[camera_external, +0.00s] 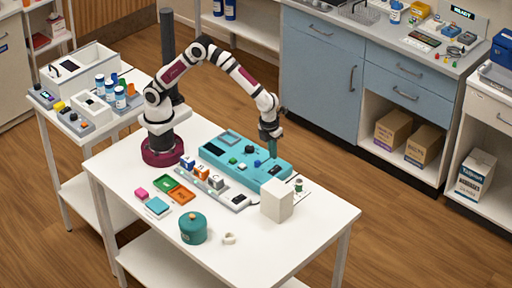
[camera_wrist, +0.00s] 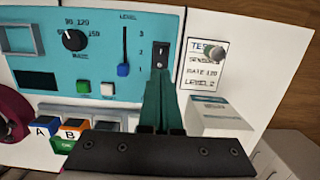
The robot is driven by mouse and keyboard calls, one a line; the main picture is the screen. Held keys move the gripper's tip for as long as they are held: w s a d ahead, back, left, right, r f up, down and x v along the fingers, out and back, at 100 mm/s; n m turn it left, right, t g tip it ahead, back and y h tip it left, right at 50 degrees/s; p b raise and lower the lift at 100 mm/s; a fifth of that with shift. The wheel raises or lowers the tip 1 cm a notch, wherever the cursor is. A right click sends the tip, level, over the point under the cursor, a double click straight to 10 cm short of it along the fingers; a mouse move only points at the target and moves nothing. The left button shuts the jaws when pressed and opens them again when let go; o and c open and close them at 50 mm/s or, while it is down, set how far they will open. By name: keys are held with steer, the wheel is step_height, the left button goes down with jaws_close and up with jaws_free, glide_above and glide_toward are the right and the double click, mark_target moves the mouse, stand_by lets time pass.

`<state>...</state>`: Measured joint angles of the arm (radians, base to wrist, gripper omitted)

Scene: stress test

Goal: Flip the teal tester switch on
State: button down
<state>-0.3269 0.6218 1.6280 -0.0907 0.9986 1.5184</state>
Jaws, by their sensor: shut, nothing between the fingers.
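The teal tester (camera_external: 222,158) lies on the white table; its panel (camera_wrist: 100,60) fills the left of the wrist view. Its black rocker switch (camera_wrist: 162,56) has a white mark and sits right of the level slider (camera_wrist: 123,69); it also shows as a dark spot in the external view (camera_external: 275,170). My gripper (camera_external: 271,156) is shut and empty, pointing down over the tester's right part. In the wrist view its teal fingers (camera_wrist: 160,82) end just below the switch; I cannot tell whether they touch. The switch's on or off position is unclear.
A card reading rate 120 and level 2 (camera_wrist: 203,75) lies right of the tester, with a small green-topped item (camera_wrist: 215,53) on it. A white box (camera_external: 277,201) stands near the front. Lettered blocks (camera_external: 202,173), trays (camera_external: 180,194) and a teal pot (camera_external: 193,228) stand nearby.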

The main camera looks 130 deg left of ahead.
mark_target(278, 167)
step_height(278, 167, up, 8)
steer(key=d, duration=0.1)
steer(key=shift+r, duration=0.25)
steer(key=shift+d, duration=0.1)
steer(key=a+f, duration=0.1)
steer(key=f, duration=0.3)
steer(key=a+f, duration=0.1)
steer(key=f, duration=0.4)
steer(key=a+f, duration=0.1)
steer(key=f, duration=0.3)
steer(key=shift+a+f, duration=0.2)
steer(key=shift+f, duration=0.2)
steer(key=shift+a+f, duration=0.1)
steer(key=shift+f, duration=0.1)
